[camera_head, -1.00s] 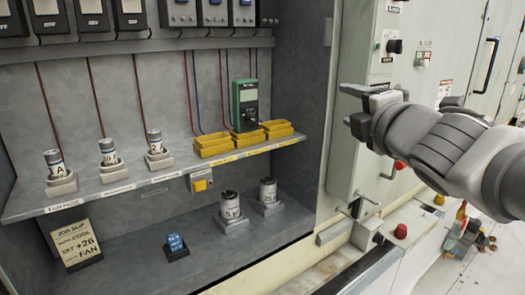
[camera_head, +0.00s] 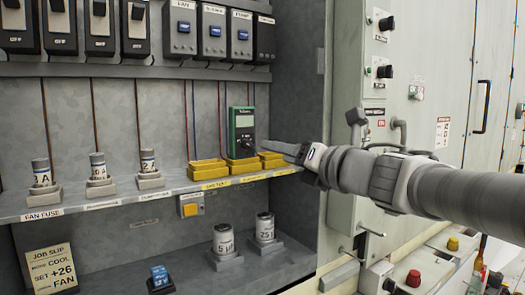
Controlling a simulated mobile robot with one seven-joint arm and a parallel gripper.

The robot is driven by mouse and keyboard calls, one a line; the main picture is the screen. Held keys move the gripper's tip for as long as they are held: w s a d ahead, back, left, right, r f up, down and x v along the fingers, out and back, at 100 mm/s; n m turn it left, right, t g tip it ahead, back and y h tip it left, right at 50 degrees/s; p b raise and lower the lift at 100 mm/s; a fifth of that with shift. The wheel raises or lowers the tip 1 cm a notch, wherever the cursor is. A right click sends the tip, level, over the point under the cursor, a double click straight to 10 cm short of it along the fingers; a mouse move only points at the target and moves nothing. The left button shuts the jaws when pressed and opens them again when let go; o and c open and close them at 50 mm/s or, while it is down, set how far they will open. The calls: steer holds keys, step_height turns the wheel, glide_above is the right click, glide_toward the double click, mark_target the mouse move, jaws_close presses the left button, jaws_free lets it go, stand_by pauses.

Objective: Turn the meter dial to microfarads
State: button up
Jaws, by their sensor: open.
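The meter (camera_head: 242,131) is a green handheld unit with a pale screen at its top and a dark dial (camera_head: 245,143) below. It stands upright among the yellow trays at the right end of the shelf. The dial's setting is too small to read. My gripper (camera_head: 283,148) reaches in from the right at about the dial's height, its fingers pointing left toward the meter. It is open and empty, with a visible gap between the fingertip and the meter in the picture.
Yellow trays (camera_head: 208,174) line the shelf edge (camera_head: 110,203) around the meter's foot. Cylinders labelled A (camera_head: 41,175) and others stand on the left of the shelf. Two cylinders (camera_head: 224,238) stand below. The cabinet's right wall (camera_head: 298,80) is close to my arm.

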mark_target(251, 145)
steer(key=b+x, duration=0.1)
steer(key=x, duration=0.9)
steer(key=shift+w+a, duration=0.15)
steer(key=shift+w, duration=0.05)
jaws_close()
